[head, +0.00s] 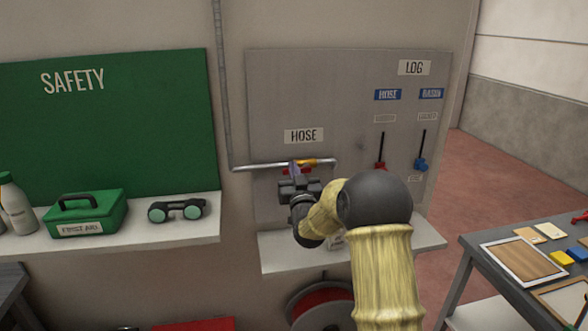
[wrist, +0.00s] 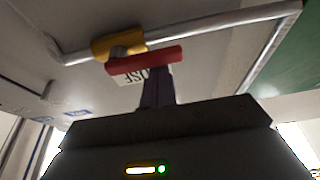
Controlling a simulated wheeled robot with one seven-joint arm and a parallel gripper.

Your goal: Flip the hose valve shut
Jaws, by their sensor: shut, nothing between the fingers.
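The hose valve has a yellow body (head: 303,163) on a horizontal metal pipe under the HOSE label (head: 304,135). Its red handle (head: 304,171) shows just below the yellow body, partly hidden behind my gripper (head: 294,167). In the wrist view the yellow valve body (wrist: 118,43) sits on the pipe, and the red handle (wrist: 144,60) lies roughly along the pipe. My gripper's fingers (wrist: 157,88) are shut and empty. Their tips are close to the red handle; I cannot tell whether they touch it.
A grey panel (head: 345,95) backs the pipe, with a red lever (head: 379,166) and a blue lever (head: 421,164) to the right. A shelf (head: 405,240) juts out below. A hose reel (head: 322,307) hangs lower. A green first aid box (head: 85,213) stands on the left shelf.

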